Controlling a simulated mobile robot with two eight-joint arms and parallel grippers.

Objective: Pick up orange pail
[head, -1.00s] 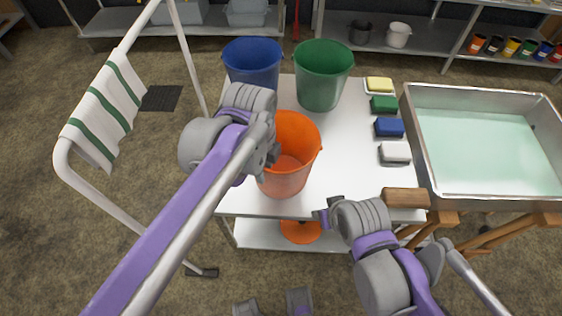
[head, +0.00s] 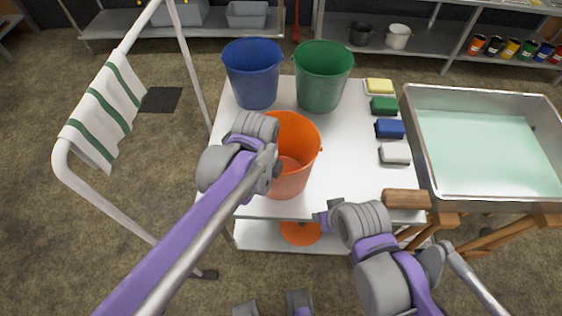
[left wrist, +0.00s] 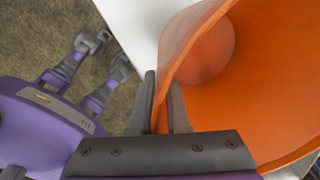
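The orange pail (head: 298,135) stands upright on the white table near its front edge, partly hidden by my left arm in the head view. My left gripper (left wrist: 163,90) is at the pail's near rim. In the left wrist view its fingers are apart, one outside and one inside the orange pail (left wrist: 260,75), with the rim wall between them. No firm squeeze is visible. In the head view the left fingertips are hidden behind the wrist. My right gripper (head: 322,215) is low beside the table's front edge, apart from the pail; its finger opening is unclear.
Blue (head: 253,75) and green (head: 322,78) buckets stand behind the pail. Several coloured sponges line the table's (head: 345,165) right side. A steel pan (head: 430,165) is to the right. A white frame with a striped towel (head: 103,112) stands left. An orange item (head: 300,233) shows below the tabletop.

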